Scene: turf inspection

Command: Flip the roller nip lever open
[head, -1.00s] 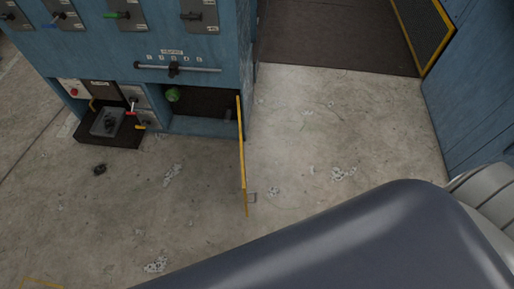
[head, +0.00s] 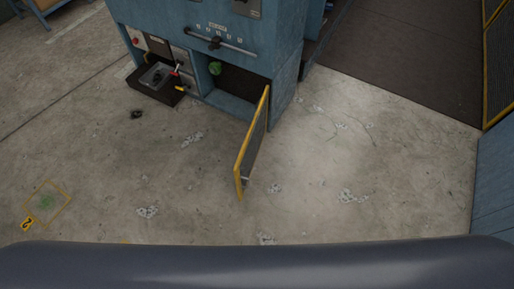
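A blue machine cabinet (head: 170,18) stands at the top centre. A black sliding lever (head: 215,42) sits on a horizontal bar across its front. A small red-tipped lever (head: 177,70) and a yellow handle (head: 180,88) are at the lower left. I cannot tell which of these, if any, is the roller nip lever; the labels are too small to read and the cabinet's upper part is cut off. Neither of my grippers is in view.
A yellow-edged door (head: 252,145) stands open into the room from the cabinet's lower bay, which holds a green round object (head: 214,68). A drawer (head: 155,84) is pulled out. A yellow floor square (head: 46,201) lies left.

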